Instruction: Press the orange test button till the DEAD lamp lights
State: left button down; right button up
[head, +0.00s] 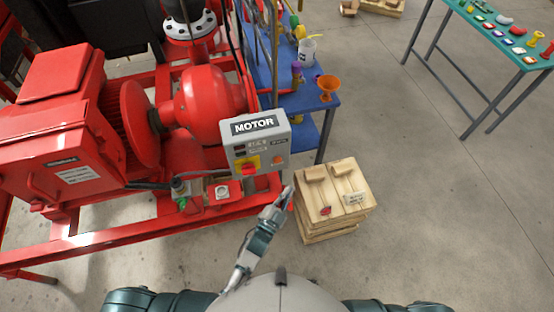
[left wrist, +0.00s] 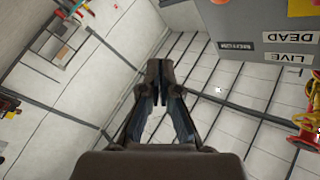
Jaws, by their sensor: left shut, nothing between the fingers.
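The grey control box (head: 257,147) with a MOTOR sign stands at the front of the red pump skid. The orange test button (head: 277,160) is at its lower right, beside a red rotary switch (head: 249,167) on yellow. My left gripper (head: 287,190) is shut and empty, below the button and apart from the box. In the left wrist view the shut fingers (left wrist: 160,70) point into open space. The box (left wrist: 245,22) is at upper right there, with DEAD (left wrist: 293,37) and LIVE (left wrist: 291,57) labels upside down. Whether a lamp is lit cannot be told. My right gripper is out of view.
A wooden crate (head: 345,212) with small items on top stands just right of my left gripper. A blue bench (head: 310,98) with an orange funnel (head: 328,86) is behind the box. A green table (head: 500,40) stands far right. The floor between is clear.

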aim_at(278, 160)
pick_arm(q)
jog(key=w+a+b, duration=0.2)
jog(key=w+a, duration=0.1)
jog(key=w, duration=0.5)
jog(key=shift+w+a, duration=0.2)
jog(key=shift+a, duration=0.05)
jog(key=shift+f, duration=0.1)
dwell(0.3)
jog(key=shift+d, duration=0.25)
jog(key=shift+a, duration=0.2)
dwell(0.5)
jog(key=shift+w, duration=0.15)
jog(key=shift+w, duration=0.25)
